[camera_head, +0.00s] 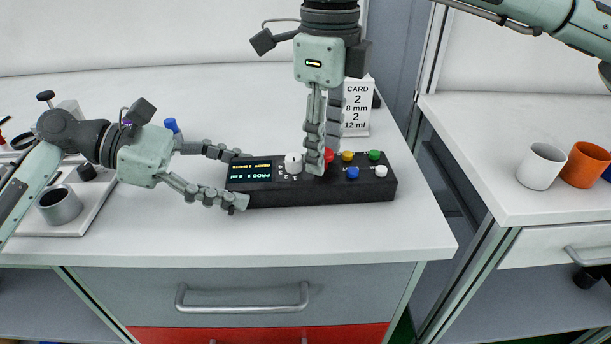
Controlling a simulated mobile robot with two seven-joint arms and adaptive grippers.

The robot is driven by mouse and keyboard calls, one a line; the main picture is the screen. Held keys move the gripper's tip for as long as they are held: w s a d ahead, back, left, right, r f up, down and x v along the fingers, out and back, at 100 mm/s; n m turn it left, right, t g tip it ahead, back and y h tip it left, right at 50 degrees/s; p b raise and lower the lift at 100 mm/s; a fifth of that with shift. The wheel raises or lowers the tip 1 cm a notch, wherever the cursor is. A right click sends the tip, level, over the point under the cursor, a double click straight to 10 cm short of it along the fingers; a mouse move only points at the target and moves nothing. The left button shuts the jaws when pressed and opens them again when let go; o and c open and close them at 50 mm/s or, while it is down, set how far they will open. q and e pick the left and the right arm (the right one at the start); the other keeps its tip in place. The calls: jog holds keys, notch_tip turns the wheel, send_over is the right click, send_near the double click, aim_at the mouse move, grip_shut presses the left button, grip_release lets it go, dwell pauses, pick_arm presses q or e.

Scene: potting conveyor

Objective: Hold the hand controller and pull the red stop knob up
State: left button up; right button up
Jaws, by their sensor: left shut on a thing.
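The hand controller (355,194) is a black box lying on the white table, with a small display at its left end and several coloured knobs and buttons. My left gripper (240,178) has its two fingers around the left end of the box, one on the far side and one on the near side, and is shut on it. The red stop knob (328,155) shows beside the fingers of my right gripper (322,168), which points down over the box. Those fingers partly hide the knob. Whether they grip it cannot be told.
A white card sign (357,108) stands behind the controller. A tray (75,229) with a metal cup (59,205) is at the left. A white cup (540,166) and an orange cup (585,165) stand on the right-hand table (480,125), across a gap. The table front (300,245) is clear.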

jog(key=shift+r, duration=0.15)
jog(key=shift+r, duration=2.9)
pick_arm(q)
jog(key=o, duration=1)
jog(key=shift+o, duration=0.2)
jog(key=v, duration=1.2)
jog(key=shift+s, duration=0.1)
